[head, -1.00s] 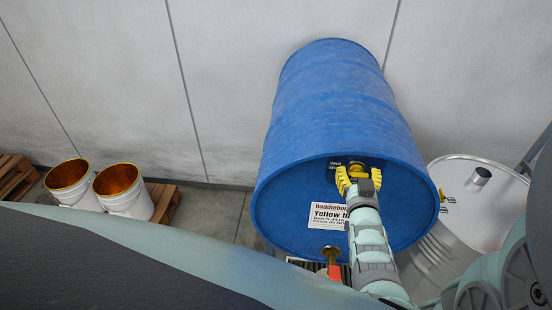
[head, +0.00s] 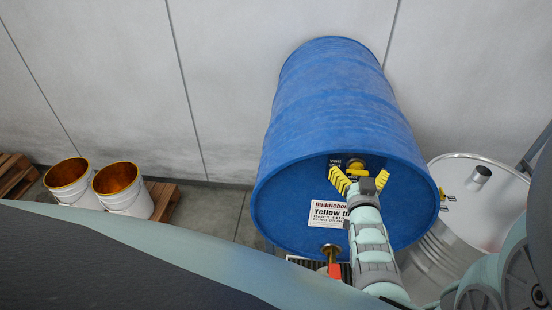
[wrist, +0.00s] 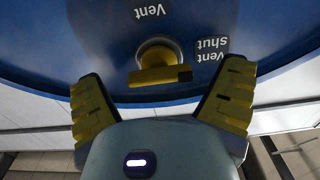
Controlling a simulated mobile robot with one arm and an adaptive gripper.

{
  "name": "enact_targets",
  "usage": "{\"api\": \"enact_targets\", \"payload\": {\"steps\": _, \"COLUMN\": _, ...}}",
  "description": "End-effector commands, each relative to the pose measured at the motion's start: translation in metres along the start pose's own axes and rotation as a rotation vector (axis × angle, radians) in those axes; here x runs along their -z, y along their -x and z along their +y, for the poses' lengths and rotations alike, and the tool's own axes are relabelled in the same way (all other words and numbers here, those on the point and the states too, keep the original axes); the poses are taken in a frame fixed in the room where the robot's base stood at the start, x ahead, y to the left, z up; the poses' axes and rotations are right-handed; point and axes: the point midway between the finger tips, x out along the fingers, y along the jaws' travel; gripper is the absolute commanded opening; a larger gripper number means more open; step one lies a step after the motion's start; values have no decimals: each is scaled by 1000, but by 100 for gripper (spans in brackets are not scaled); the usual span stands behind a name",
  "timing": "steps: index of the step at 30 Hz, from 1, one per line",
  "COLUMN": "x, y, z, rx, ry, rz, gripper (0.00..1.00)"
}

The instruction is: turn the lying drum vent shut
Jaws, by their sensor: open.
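The blue drum (head: 335,110) lies on its side, its flat end facing me. Near the top of that end is the vent (head: 357,165), a round brass-coloured fitting with a yellow bar handle, also in the wrist view (wrist: 157,76). There the bar lies level across the picture, its dark end to the right. Upside-down labels read "Vent" (wrist: 150,12) and "Vent shut" (wrist: 212,48). My gripper (head: 359,180) is open, its yellow fingers spread either side of the handle and apart from it. In the wrist view, my gripper (wrist: 162,77) shows clear gaps on both sides.
A brass tap with a red part (head: 333,262) sticks out low on the drum end, left of my arm. A pale metal drum (head: 470,215) stands at the right. Two white pails (head: 125,195) stand at the left by wooden pallets (head: 163,200). A wall is behind.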

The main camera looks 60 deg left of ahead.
Motion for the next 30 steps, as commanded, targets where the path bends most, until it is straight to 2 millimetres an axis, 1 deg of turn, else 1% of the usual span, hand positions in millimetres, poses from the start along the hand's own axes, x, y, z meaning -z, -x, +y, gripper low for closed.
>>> {"api": "enact_targets", "payload": {"steps": 5, "x": -1, "y": 16, "z": -1, "rx": 2, "ry": 1, "rz": -2, "gripper": 94}}
{"api": "enact_targets", "payload": {"steps": 15, "x": -1, "y": 73, "z": -1, "rx": 4, "ry": 1, "rz": -4, "gripper": 94}}
{"api": "enact_targets", "payload": {"steps": 21, "x": -1, "y": 101, "z": -1, "rx": 3, "ry": 0, "rz": -3, "gripper": 94}}
{"api": "enact_targets", "payload": {"steps": 27, "x": 0, "y": 116, "z": 0, "rx": 1, "ry": -1, "rz": -1, "gripper": 94}}
{"api": "enact_targets", "payload": {"steps": 30, "x": 0, "y": 119, "z": 0, "rx": 1, "ry": -1, "rz": -1, "gripper": 94}}
